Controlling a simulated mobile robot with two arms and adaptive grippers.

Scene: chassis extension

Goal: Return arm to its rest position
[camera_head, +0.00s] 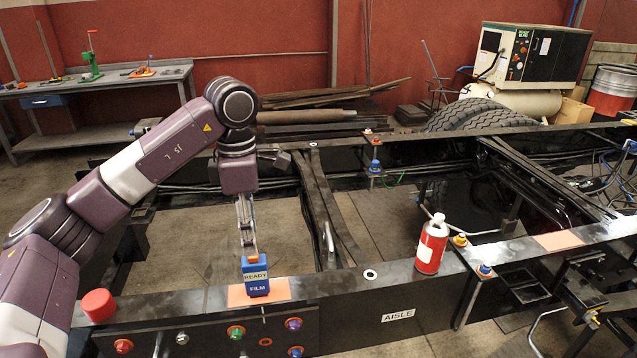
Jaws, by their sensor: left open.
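My left arm comes in from the left and bends down to the near rail. Its gripper (248,240) points down with open jaws, its fingertips at the top of a small blue box (257,290) marked READY and FILM. I cannot tell whether the fingers still touch the box. The box stands upright on an orange pad (237,296) on the near black chassis rail (340,287). My right gripper is not in view.
A red spray can (432,245) stands on the near rail to the right. A red cap (98,305) sits at the left end. Another orange pad (558,241) lies bare at the right. Cross members (345,215) span the frame, and a workbench (100,85) stands at the back left.

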